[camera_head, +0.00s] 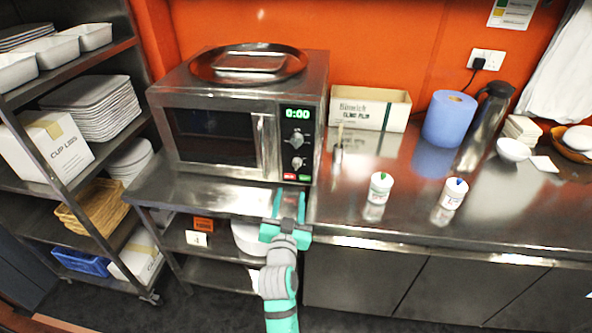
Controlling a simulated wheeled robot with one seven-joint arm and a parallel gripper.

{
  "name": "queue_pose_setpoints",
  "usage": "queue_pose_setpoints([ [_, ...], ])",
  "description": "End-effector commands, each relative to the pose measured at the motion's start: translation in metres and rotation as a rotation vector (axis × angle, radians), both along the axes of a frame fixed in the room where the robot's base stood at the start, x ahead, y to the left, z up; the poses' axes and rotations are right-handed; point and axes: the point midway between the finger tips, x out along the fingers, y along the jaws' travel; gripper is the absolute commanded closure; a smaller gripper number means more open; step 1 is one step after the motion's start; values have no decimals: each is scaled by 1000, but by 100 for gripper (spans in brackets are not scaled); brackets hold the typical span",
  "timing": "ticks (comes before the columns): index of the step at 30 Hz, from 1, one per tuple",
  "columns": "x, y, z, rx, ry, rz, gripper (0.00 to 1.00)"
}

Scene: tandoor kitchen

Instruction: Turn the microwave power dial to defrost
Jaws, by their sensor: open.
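The steel microwave (240,125) stands on the counter at upper left of centre, its door shut. Its control panel at the right shows a green 0:00 display (297,113). Below the display are two knobs, an upper dial (296,140) and a lower dial (296,162). Their labels and pointer settings are too small to read. A green and a red button sit at the panel's bottom. My gripper (288,205) is open and empty, in front of and below the panel, apart from the dials. It points toward the microwave.
A round tray (284,68) lies on the microwave. To the right on the steel counter (400,220) stand two small tubs (380,187), a carton (370,107), a blue paper roll (450,118) and a flask (484,125). A shelf rack (58,170) stands at left.

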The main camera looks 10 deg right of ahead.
Motion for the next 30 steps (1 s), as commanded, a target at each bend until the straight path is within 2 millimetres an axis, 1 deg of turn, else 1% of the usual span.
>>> queue_pose_setpoints([
  [1,5,-3,6,-1,-5,-6,57],
  [3,8,-7,11,0,-8,-12,57],
  [8,17,-11,13,1,-9,-15,57],
  [11,29,-16,13,1,-9,-16,57],
  [21,84,-36,13,-1,-8,-15,57],
  [27,105,-42,13,0,-9,-13,57],
  [30,109,-43,12,0,-8,-12,57],
])
